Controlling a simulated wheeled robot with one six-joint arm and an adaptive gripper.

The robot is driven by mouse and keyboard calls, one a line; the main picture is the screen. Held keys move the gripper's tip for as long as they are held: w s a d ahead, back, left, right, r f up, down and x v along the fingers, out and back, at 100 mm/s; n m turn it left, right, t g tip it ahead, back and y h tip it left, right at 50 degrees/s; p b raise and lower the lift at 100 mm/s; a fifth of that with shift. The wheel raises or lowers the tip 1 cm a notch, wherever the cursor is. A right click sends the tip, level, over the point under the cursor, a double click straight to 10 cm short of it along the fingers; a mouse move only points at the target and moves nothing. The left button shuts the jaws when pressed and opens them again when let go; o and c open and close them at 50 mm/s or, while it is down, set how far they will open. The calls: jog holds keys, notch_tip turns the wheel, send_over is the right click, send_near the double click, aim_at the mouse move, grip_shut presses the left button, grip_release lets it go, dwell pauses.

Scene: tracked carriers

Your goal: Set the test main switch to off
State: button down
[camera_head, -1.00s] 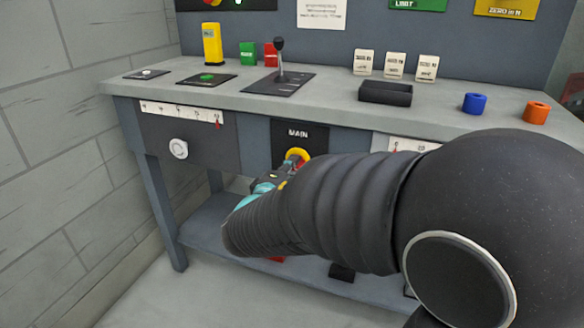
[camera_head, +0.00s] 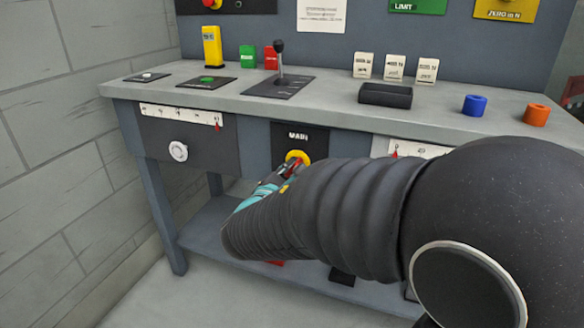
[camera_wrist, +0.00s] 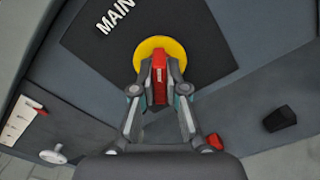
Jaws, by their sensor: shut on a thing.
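The main switch (camera_head: 298,156) is a yellow disc with a red handle on a black plate marked MAIN, on the bench front. In the wrist view, the yellow disc (camera_wrist: 160,44) sits below the MAIN lettering, and the red handle (camera_wrist: 159,82) lies at a slant to that lettering. My gripper (camera_wrist: 160,68) is shut on the red handle, one finger on each side. In the head view, my gripper (camera_head: 284,175) reaches the switch from below right, and my arm hides part of the plate's lower area.
A white knob (camera_head: 178,151) on a dark panel is left of the switch. Above, the bench top (camera_head: 330,95) carries a black lever (camera_head: 279,60), a black tray (camera_head: 385,95), a blue ring (camera_head: 474,105) and an orange ring (camera_head: 537,114). A lower shelf (camera_head: 210,235) runs underneath.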

jog(key=n+p, duration=0.2)
jog(key=n, duration=0.2)
jog(key=shift+r, duration=0.1)
jog(key=shift+n+p, duration=0.8)
jog(key=shift+n, duration=0.8)
jog(key=c, duration=1.2)
grip_release()
jog(key=shift+s+a, duration=0.1)
jog(key=v, duration=1.1)
jog(key=shift+s, duration=0.4)
jog(key=shift+a, duration=0.1)
